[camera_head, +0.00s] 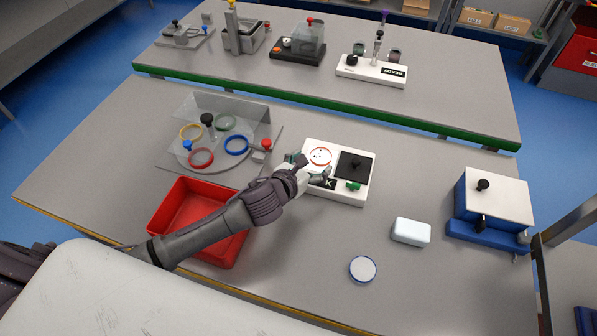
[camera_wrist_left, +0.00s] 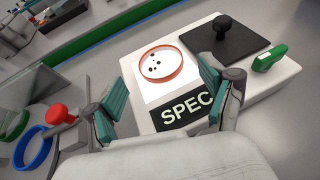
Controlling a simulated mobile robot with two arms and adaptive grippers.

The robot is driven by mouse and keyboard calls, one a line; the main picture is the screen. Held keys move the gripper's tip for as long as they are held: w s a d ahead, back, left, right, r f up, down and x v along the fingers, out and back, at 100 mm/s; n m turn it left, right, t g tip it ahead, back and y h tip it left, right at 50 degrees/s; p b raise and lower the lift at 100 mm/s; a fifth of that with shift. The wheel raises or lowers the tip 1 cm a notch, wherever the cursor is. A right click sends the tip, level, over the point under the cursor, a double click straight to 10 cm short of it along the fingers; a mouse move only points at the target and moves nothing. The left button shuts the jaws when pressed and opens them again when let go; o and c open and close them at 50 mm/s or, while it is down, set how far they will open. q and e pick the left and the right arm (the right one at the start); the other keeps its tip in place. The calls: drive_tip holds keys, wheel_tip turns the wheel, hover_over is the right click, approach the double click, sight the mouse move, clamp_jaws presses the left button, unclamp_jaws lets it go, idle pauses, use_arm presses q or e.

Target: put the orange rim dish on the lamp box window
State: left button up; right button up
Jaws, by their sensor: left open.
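The orange rim dish (camera_head: 321,156) sits on the bright window of the white lamp box (camera_head: 347,197). In the left wrist view the dish (camera_wrist_left: 180,76) shows an orange rim and several dark spots, and it lies within the lit window (camera_wrist_left: 148,92) above the SPEC label. My left gripper (camera_head: 306,164) is at the near left side of the box. In the left wrist view my left gripper (camera_wrist_left: 157,80) is open, its fingers apart on either side of the dish, with no contact visible. My right gripper is not in view.
A clear stand (camera_head: 240,110) with yellow, green, red and blue rim dishes is at left. A red tray (camera_head: 180,246) lies under my left arm. A black plate with a knob (camera_head: 355,165) and a green switch (camera_head: 353,186) are on the lamp box. A white block (camera_head: 411,231) is at right.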

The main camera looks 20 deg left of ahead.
use_arm(q)
drive_tip(key=v, duration=0.8)
drive_tip(key=shift+s+b, duration=0.3)
drive_tip(key=shift+b, duration=0.05)
drive_tip(key=shift+a, duration=0.1)
